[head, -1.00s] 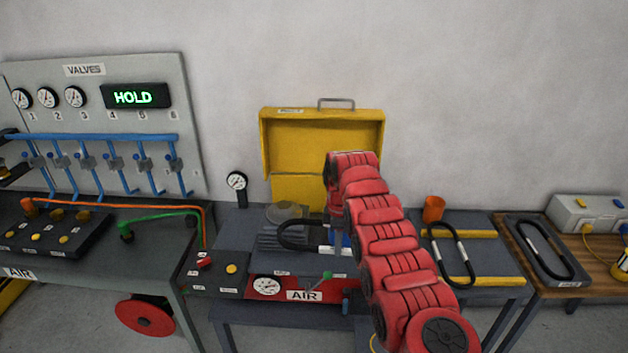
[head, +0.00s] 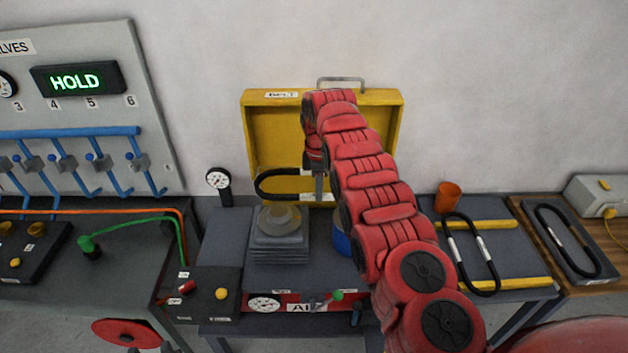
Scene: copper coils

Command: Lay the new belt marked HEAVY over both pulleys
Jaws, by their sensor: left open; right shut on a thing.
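A black belt loop (head: 262,184) with white markings hangs in the air in front of the yellow open cover, above the pulleys. The lettering on it is too small to read. My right gripper (head: 319,188) is shut on the belt's right part; my red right arm hides the far right end. The left pulley (head: 281,224) is a grey stepped wheel on the machine's grey housing. The right pulley is largely hidden behind my arm; a blue round part (head: 342,242) shows there. The belt is apart from the left pulley. My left gripper is out of view.
The yellow cover (head: 252,130) stands open behind the pulleys. Another black belt (head: 457,262) lies across yellow bars on the right bench, beside an orange cup (head: 447,196). A further belt (head: 546,226) lies on a grey tray. A gauge (head: 218,180) stands left.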

